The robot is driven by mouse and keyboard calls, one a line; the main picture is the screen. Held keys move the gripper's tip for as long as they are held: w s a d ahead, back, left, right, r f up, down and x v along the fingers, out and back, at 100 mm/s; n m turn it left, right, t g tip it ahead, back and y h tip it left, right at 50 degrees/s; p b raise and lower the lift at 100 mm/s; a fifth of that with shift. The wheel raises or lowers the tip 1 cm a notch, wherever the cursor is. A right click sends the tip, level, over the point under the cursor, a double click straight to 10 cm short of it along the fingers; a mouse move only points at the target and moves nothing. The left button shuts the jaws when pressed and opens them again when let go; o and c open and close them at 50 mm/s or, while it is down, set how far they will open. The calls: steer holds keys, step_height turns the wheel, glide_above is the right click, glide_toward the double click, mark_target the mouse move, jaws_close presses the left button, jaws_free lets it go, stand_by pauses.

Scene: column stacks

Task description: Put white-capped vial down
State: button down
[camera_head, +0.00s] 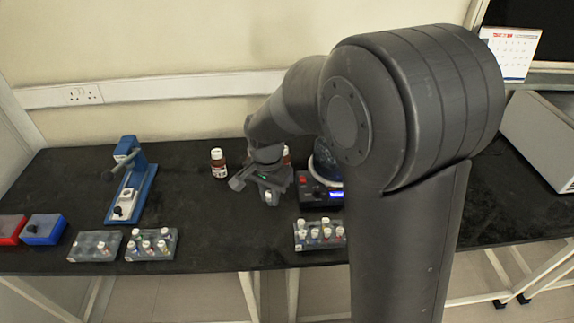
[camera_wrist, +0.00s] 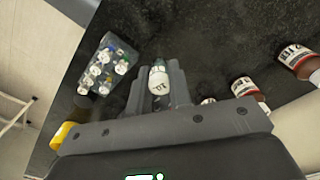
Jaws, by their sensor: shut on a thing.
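My gripper (camera_head: 265,196) is shut on the white-capped vial (camera_head: 268,197), over the black bench near its middle. In the wrist view the vial (camera_wrist: 158,80) shows between the two fingers of my gripper (camera_wrist: 159,86), with its white part towards the camera. I cannot tell whether its bottom touches the bench. A grey rack (camera_head: 320,236) with several capped vials stands to the right of my gripper, nearer the front edge. A rack with several vials also shows at the upper left of the wrist view (camera_wrist: 123,68).
Two more grey racks (camera_head: 95,247) (camera_head: 152,246) stand at the left front. A brown bottle (camera_head: 218,163) stands just left of my gripper. Bare bench (camera_head: 205,215) lies left of my gripper.

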steer(key=w+r+n, duration=0.1)
steer(key=w, duration=1.2)
steer(key=n, duration=0.3)
glide_above(298, 148)
step_height(298, 148, down, 3)
step_height(298, 148, down, 10)
steer(key=shift+r, duration=0.1)
steer(key=c, duration=1.3)
jaws_free()
